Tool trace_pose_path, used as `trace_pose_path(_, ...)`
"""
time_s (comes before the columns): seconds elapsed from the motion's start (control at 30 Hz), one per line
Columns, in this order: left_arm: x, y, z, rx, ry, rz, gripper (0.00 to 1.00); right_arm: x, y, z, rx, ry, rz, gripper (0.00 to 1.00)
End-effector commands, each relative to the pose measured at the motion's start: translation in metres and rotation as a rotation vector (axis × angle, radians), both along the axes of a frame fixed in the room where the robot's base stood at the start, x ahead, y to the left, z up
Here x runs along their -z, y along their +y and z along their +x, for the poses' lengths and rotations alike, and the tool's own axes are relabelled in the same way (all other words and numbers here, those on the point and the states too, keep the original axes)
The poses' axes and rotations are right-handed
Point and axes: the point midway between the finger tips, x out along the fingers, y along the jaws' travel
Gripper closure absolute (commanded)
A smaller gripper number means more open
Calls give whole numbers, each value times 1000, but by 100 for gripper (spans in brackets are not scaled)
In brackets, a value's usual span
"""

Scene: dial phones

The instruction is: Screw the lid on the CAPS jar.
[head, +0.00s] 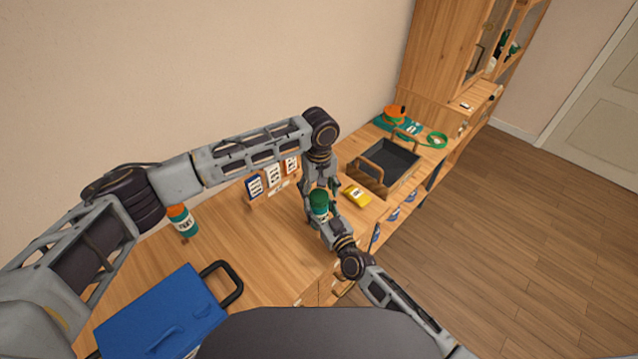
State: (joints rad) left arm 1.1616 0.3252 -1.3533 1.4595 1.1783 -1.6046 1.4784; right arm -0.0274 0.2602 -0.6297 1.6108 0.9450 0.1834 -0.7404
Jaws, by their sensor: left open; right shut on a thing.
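A small jar with a green top (320,203) and a pale label stands upright near the middle of the head view, above the wooden worktop. My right gripper (322,222) is shut on the jar, reaching it from the lower right. My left gripper (320,187) is open, pointing down close behind the green top. I cannot tell whether it touches the top, or how tightly the top sits. The label is too small to read.
A green jar with an orange lid (179,220) stands at the left. A blue case (150,318) lies in front of it. Label cards (271,178) stand by the wall. A yellow box (356,196) and a dark tray with wooden handles (391,160) are at the right.

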Motion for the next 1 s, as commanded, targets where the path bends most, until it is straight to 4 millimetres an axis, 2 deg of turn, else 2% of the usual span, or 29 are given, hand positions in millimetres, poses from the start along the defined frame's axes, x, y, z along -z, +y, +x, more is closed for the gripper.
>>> trace_pose_path(0.2, 14, 0, 0, 0, 0, 0, 32, 0, 0, 0, 0, 0, 0, 100)
trace_pose_path(0.57, 17, 0, 0, 1, 0, -1, 32, 0, 0, 0, 0, 0, 0, 100)
trace_pose_path(0.93, 17, 0, 0, 0, 0, -1, 78, 0, 0, 0, 0, 0, 0, 100)
trace_pose_path(1.0, 17, 0, 0, 1, 0, -1, 80, 0, 0, 0, 0, 0, 0, 100)
